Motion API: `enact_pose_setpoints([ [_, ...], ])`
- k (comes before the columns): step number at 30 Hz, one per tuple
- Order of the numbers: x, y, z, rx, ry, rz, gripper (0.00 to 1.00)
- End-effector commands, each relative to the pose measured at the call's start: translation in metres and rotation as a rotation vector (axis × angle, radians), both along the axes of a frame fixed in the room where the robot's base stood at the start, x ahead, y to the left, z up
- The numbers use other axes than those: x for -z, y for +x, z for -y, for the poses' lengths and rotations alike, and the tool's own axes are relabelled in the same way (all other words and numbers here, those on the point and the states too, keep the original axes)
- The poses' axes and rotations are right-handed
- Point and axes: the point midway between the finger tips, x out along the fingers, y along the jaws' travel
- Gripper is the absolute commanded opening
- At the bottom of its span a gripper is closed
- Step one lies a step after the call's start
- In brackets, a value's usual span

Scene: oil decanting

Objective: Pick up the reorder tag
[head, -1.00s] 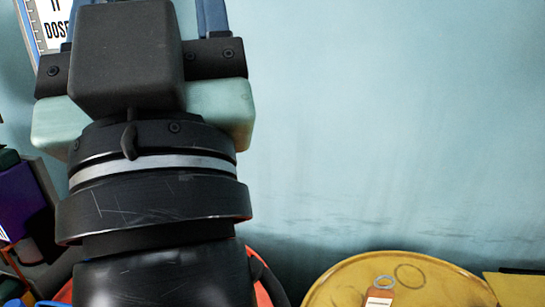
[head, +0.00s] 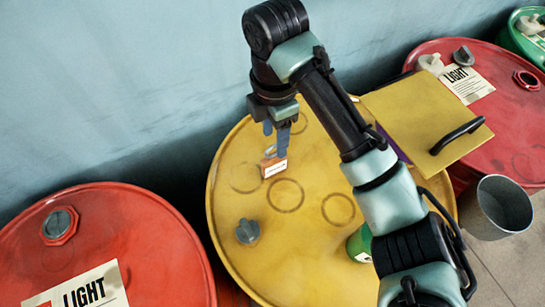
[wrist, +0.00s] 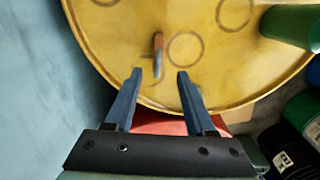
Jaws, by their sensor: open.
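The reorder tag (head: 275,167) is a small orange and white tag at the yellow drum's top (head: 228,205), toward its far side. In the wrist view the tag (wrist: 158,50) shows as a thin, edge-on orange and grey strip, just beyond the fingertips and between their lines. My gripper (head: 276,142) points down above the tag, its blue fingers partly overlapping the tag's upper end in the head view. In the wrist view my gripper (wrist: 159,75) is open with nothing clasped. The exact height gap to the tag is hard to tell.
A grey bung cap (head: 247,231) and a green container (head: 361,243) are on the yellow drum. A yellow panel with a black handle (head: 420,112) is at its right. Red drums stand left (head: 150,240) and right (head: 515,130). A metal cup (head: 503,205) is at right. The wall is close behind.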

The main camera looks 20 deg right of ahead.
Motion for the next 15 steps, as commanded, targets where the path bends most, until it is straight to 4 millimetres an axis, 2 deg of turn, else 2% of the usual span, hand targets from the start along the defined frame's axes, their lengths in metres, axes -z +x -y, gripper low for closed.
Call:
enact_pose_setpoints([
  [1,0.015,-0.001,-0.002,-0.001,0.006,-0.003,0.55],
  [6,0.047,0.001,-0.002,0.0,0.005,0.002,0.55],
  [15,0.065,0.002,0.0,0.002,0.002,0.006,0.55],
])
